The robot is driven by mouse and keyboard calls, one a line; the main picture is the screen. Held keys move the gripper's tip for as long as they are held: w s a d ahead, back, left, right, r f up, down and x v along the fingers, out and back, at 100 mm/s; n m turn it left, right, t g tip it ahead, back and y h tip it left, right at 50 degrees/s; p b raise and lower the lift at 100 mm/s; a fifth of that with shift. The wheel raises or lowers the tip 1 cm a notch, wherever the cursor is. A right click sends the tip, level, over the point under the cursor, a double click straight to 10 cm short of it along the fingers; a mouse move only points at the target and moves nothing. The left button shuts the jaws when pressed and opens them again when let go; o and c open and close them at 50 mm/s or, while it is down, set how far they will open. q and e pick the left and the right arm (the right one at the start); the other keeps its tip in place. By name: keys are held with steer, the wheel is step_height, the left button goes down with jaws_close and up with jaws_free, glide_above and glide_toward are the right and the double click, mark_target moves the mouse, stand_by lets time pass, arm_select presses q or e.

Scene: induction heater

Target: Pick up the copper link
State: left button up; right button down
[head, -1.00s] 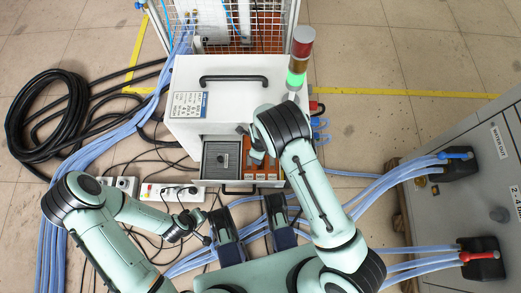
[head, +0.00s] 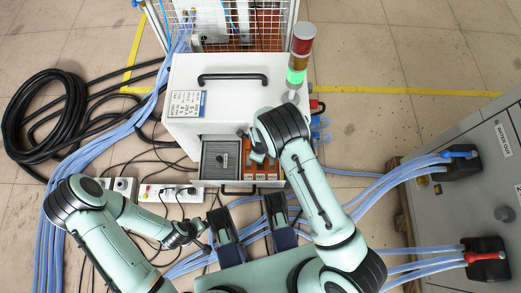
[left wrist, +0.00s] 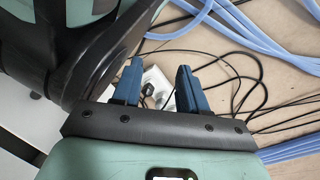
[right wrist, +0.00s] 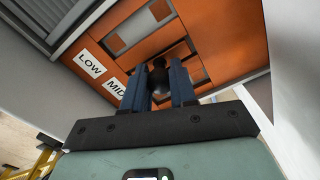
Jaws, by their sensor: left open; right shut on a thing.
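An open drawer (head: 262,183) at the front of the white heater cabinet holds an orange panel (right wrist: 218,38) with square cut-outs and labels LOW and MID. My right gripper (right wrist: 160,85) reaches into it and is shut on a black knob (right wrist: 158,72) in front of the panel. The knob looks like the copper link's handle; I cannot tell the link's copper body from the panel behind it. In the head view my right gripper (head: 258,156) is over the drawer and partly hides the panel. My left gripper (left wrist: 156,85) is open and empty, low over cables.
A grey ribbed unit (head: 220,160) fills the drawer's left half. The white cabinet (head: 238,110) carries a signal tower (head: 297,65) lit green. A power strip (head: 170,193) and cables lie on the floor near my left gripper. A grey cabinet (head: 465,200) with hoses stands at the right.

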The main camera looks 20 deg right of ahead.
arm_select(q)
steer(key=w+d+r+t+p, duration=0.1)
steer(key=w+r+t+p, duration=0.15)
steer(key=w+r, duration=0.35)
arm_select(e)
step_height(320, 180, up, 10)
steer(key=shift+a+f+p, duration=0.1)
steer(key=shift+p, duration=0.35)
arm_select(q)
steer(key=s+d+r+g+p, duration=0.1)
steer(key=s+r+p, duration=0.3)
steer(key=r+p, duration=0.4)
steer(key=shift+s+d+r+m+h, duration=0.25)
steer(key=shift+d+r+m, duration=0.2)
steer(key=shift+d, duration=0.4)
arm_select(e)
step_height(320, 180, up, 15)
arm_select(q)
steer(key=shift+g, duration=0.25)
